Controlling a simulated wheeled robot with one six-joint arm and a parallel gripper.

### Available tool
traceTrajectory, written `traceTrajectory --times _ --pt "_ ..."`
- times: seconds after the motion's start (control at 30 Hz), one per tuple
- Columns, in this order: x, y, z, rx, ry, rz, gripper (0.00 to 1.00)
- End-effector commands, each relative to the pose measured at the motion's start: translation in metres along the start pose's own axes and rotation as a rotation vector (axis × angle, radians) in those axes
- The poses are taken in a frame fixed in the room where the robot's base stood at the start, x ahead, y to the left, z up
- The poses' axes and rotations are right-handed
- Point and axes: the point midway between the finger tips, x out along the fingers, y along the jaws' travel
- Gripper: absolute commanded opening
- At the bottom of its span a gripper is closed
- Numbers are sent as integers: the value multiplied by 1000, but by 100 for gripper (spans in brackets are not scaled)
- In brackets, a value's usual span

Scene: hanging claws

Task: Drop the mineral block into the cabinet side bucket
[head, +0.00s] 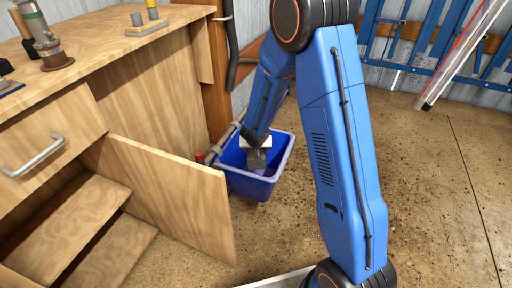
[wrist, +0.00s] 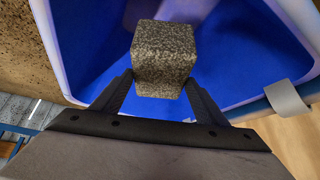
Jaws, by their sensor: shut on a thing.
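The mineral block is a speckled grey-brown cube (wrist: 164,55) held between the two fingertips of my gripper (wrist: 160,88) in the wrist view. My gripper is shut on it, over the open blue bucket (wrist: 245,70). In the head view the blue bucket (head: 279,170) stands on the floor beside the wooden cabinet (head: 150,90). My gripper (head: 257,162) shows at the bucket's opening there, pointing down. The block is hard to make out in the head view. The bucket's inside looks empty where it shows, but part is hidden behind the block and gripper.
The cabinet's door (head: 175,195) stands open, close to the bucket's left side. A drawer handle (head: 33,158) sticks out at the left. A pipe (head: 222,145) runs beside the bucket. Open floor (head: 430,200) lies to the right.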

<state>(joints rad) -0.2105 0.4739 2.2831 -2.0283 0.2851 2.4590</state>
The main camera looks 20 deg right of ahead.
Motion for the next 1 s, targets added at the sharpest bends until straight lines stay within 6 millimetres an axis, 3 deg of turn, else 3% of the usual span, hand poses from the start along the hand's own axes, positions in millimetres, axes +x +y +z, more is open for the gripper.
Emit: traceTrajectory --times 0.5,1.0 --pt "27 0 16 -1 3 0 4" --pt "37 -1 22 1 4 -2 4"
